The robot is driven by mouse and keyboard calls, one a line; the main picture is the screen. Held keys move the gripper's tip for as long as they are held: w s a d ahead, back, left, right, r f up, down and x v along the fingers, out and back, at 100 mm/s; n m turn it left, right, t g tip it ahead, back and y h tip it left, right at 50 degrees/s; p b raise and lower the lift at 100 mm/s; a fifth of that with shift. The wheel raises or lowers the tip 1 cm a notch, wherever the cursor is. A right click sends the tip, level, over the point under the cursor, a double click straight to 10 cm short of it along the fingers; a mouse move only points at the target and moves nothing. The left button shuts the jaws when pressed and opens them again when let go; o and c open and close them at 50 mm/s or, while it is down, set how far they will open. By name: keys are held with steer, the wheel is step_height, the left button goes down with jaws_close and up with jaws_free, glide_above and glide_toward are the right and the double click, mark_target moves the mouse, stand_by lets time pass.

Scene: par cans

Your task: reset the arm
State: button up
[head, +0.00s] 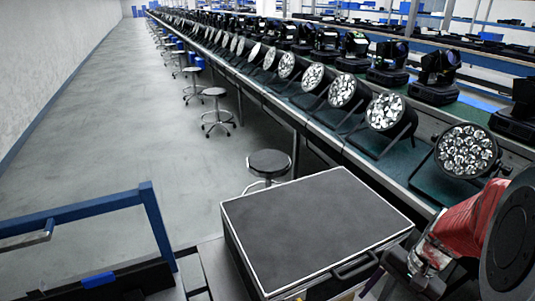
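My arm shows at the lower right edge of the head view, with a red sleeve-like part and a large dark round part close to the camera. The end of the arm is not clearly seen, and no gripper fingers show. Several par cans stand in a row on the long bench; the nearest par can (467,151) is close to my arm in the picture, its round face of bright lenses turned toward the aisle. Another par can (385,111) stands just behind it. I cannot tell whether my arm touches anything.
A black case (310,225) with pale edges and a handle lies in front, left of my arm. A round stool (270,165) stands behind it. A blue rail (80,210) is at the lower left. The grey aisle floor (130,120) is open.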

steer(key=s+a+r+n+t+h, duration=0.1)
steer(key=a+r+n+t, duration=0.2)
steer(key=a+r+n, duration=0.2)
steer(key=s+a+r+n+t+h, duration=0.1)
steer(key=a+r+n+t+h, duration=0.1)
steer(key=a+r+n, duration=0.4)
steer(key=shift+s+a+r+t+h, duration=0.35)
steer(key=shift+a+r, duration=2)
steer(key=shift+r, duration=0.8)
steer(key=shift+w, duration=0.1)
